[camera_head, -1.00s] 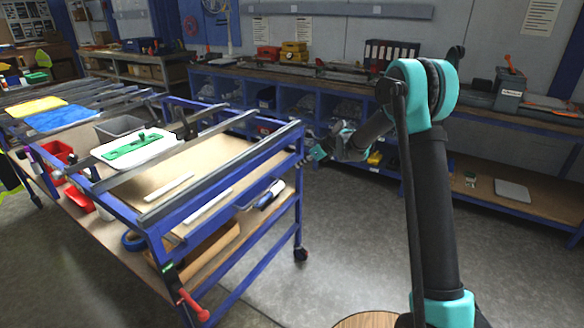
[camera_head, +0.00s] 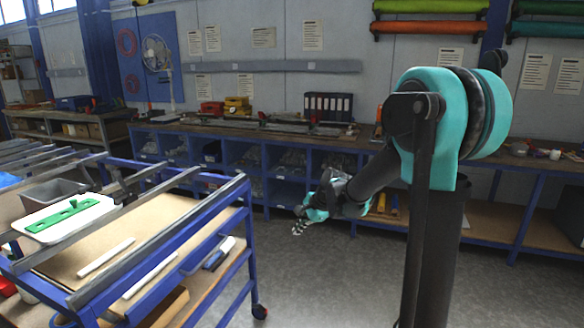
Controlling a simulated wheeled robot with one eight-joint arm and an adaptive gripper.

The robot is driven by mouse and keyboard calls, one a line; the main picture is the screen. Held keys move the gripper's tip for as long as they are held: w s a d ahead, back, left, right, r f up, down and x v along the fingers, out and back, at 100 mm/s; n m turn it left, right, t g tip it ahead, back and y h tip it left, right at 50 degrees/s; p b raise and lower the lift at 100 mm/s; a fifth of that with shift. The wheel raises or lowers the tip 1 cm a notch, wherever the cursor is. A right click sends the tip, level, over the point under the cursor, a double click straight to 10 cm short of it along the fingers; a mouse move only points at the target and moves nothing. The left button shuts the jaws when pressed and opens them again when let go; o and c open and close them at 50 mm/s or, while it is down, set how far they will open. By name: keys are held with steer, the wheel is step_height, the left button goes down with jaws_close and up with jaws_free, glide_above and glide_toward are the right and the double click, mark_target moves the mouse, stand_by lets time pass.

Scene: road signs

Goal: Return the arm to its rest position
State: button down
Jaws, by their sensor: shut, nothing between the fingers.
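My arm stands on the right side of the view, with a dark upright link and a teal elbow joint (camera_head: 440,115). From the elbow the forearm slopes down and to the left. My gripper (camera_head: 299,229) is at its end, small in the view, shut and empty. It hangs in the air, to the right of the blue trolley (camera_head: 243,215), apart from it in the picture. The far side of the gripper is hidden.
The trolley at the left carries metal rails, a white tray with a green piece (camera_head: 62,214) and a grey bin (camera_head: 52,194). A long blue workbench (camera_head: 270,140) runs along the back wall. Grey floor (camera_head: 320,285) is clear between trolley and arm.

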steer(key=s+d+f+n+h, duration=0.2)
steer(key=s+d+f+n, duration=0.2)
steer(key=s, duration=0.9)
steer(key=s+d+f+n+h, duration=0.3)
steer(key=s+d+n, duration=0.6)
steer(key=s+d, duration=0.4)
steer(key=shift+d+f, duration=0.2)
steer(key=shift+f, duration=0.15)
steer(key=shift+s, duration=0.1)
